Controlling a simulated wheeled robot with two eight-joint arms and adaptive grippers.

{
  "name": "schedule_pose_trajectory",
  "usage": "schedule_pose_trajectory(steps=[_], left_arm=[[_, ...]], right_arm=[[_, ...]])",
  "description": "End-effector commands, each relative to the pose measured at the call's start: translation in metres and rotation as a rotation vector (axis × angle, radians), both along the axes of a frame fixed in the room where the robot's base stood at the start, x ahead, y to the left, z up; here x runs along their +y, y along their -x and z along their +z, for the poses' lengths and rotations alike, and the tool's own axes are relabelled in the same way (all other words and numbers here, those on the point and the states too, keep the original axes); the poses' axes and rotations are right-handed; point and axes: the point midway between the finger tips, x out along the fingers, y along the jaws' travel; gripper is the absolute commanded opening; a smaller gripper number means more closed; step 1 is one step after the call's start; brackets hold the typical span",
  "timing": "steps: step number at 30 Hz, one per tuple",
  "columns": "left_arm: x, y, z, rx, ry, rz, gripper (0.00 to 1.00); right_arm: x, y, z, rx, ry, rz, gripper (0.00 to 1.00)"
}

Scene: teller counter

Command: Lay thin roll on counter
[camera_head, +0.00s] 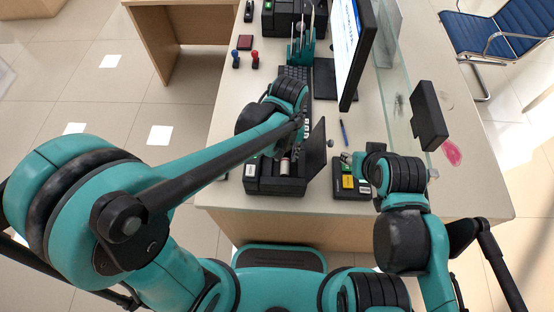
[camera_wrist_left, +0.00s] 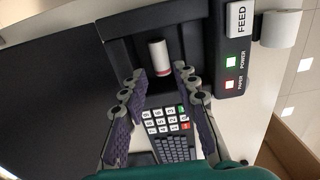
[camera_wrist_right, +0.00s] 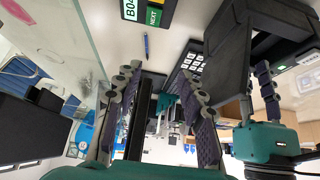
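The thin roll (camera_wrist_left: 160,57), a small white cylinder with a red band at one end, lies in the open bay of the black printer (camera_head: 262,184). It also shows in the head view (camera_head: 284,168). The printer's lid (camera_head: 316,148) stands open. My left gripper (camera_wrist_left: 159,80) is open above the bay, its fingertips spread short of the roll and not touching it. My right gripper (camera_wrist_right: 158,80) is open and empty, away from the printer on its right side.
A thicker white roll (camera_wrist_left: 281,29) stands beside the printer's FEED button. A display box (camera_head: 348,183) stands right of the lid. A pen (camera_head: 344,132), monitor (camera_head: 356,50) and glass screen (camera_head: 392,80) are farther back.

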Motion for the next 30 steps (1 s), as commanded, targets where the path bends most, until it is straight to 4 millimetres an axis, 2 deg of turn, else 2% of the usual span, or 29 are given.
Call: schedule_pose_trajectory(steps=[11,18,26,28,30], left_arm=[[-0.001,0.000,-0.040,0.003,-0.002,0.000,0.30],[-0.001,0.001,-0.076,0.003,-0.001,0.000,0.30],[-0.001,0.001,-0.078,0.003,-0.001,0.000,0.30],[-0.001,0.001,-0.078,0.003,-0.001,0.000,0.11],[-0.001,0.001,-0.078,0.003,-0.001,0.000,0.08]], right_arm=[[0.000,0.000,-0.020,0.000,0.000,0.000,0.40],[0.000,0.000,-0.041,0.000,0.000,0.000,0.40],[0.000,0.000,-0.039,0.000,0.000,0.000,0.40],[0.000,0.000,-0.039,0.000,0.000,0.000,0.40],[0.000,0.000,-0.039,0.000,0.000,0.000,0.40]])
